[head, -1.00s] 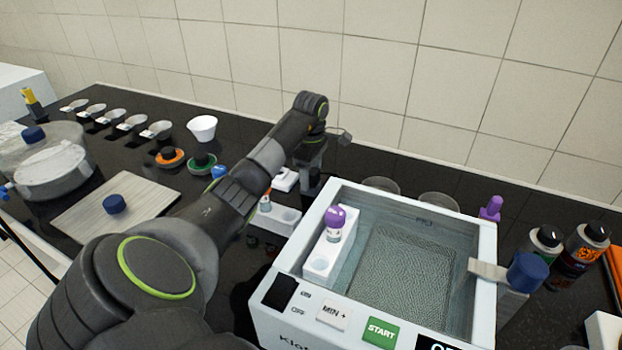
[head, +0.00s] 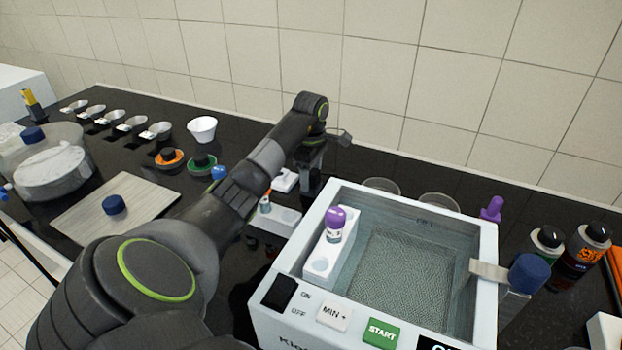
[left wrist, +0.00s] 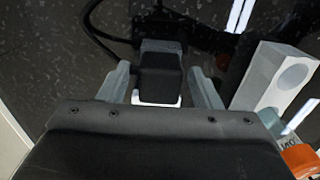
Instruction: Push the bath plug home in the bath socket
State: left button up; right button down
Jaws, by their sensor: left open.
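The bath plug is a black block (left wrist: 160,72) in the left wrist view, with a dark cable running off to the upper left. My left gripper (left wrist: 160,68) is open, with one finger on each side of the plug; gaps show between the fingers and the block. A white edge (left wrist: 155,99), perhaps part of the socket, shows just below the plug. I cannot tell how deep the plug sits. In the head view my left gripper (head: 312,170) points down behind the bath's back left corner, and the plug there is hard to make out. My right gripper is not in view.
The water bath (head: 487,235) with its white rim stands right of my left arm. A white rack (head: 288,216) stands between arm and bath, and a white block (left wrist: 270,75) with a round hole shows right of the fingers. The tiled wall is behind.

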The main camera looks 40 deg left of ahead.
pick_arm(q)
jog(key=shift+c, duration=0.2)
grip_shut()
jog(key=shift+r+p, duration=1.6)
jog(key=shift+r, duration=1.45)
jog(key=shift+r+p, duration=0.95)
jog(key=shift+r, duration=0.55)
